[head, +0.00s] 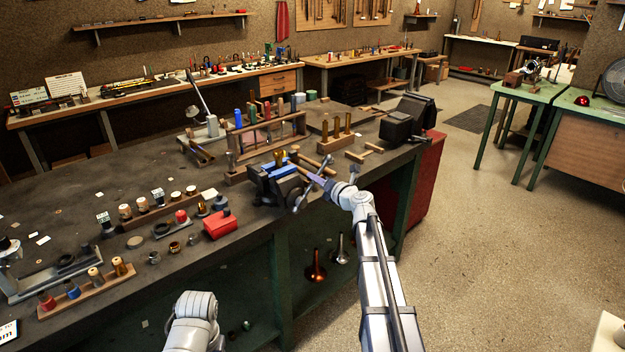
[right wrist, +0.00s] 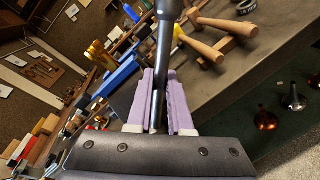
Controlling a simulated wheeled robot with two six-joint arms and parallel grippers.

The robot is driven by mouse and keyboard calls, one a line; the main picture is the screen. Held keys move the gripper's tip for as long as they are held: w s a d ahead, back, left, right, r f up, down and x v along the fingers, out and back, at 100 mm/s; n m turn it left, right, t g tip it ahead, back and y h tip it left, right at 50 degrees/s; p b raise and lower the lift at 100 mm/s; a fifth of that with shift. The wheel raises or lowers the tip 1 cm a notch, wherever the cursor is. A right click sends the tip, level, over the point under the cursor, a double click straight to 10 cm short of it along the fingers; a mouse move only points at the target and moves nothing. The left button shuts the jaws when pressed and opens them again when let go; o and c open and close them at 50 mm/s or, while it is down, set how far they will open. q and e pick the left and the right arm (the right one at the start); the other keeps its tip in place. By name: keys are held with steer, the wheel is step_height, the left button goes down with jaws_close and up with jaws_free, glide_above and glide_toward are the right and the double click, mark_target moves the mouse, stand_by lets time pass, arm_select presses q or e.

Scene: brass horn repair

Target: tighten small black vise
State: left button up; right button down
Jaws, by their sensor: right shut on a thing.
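The small black vise (head: 264,186) with blue jaw pieces sits at the front edge of the dark workbench. My right gripper (head: 318,182) is in front of it, at its handle bar (head: 299,201). In the right wrist view, the purple fingers (right wrist: 160,105) are shut on the dark handle bar (right wrist: 166,45), which runs up to a thick dark rounded part. A blue jaw piece (right wrist: 116,76) and something brass-yellow (right wrist: 100,54) show to the left. My left forearm shows at the bottom of the head view; its gripper is out of frame.
A bigger black vise (head: 398,128) stands at the bench's right end. Wooden mallets (right wrist: 205,45) lie beside the small vise. A wooden rack (head: 262,140) is behind it, and a red box (head: 220,224) to its left. Open floor (head: 480,240) lies to the right.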

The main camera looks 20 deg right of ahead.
steer(key=shift+d+f+m, duration=0.3)
steer(key=shift+d, duration=0.1)
stand_by(0.3)
steer(key=c, duration=0.9)
jaws_free()
steer(key=shift+s+d, duration=0.1)
steer(key=shift+d, duration=0.05)
steer(key=shift+o, duration=0.3)
steer(key=p+v, duration=0.1)
steer(key=v, duration=0.6)
steer(key=shift+s, duration=0.3)
steer(key=shift+r, duration=0.1)
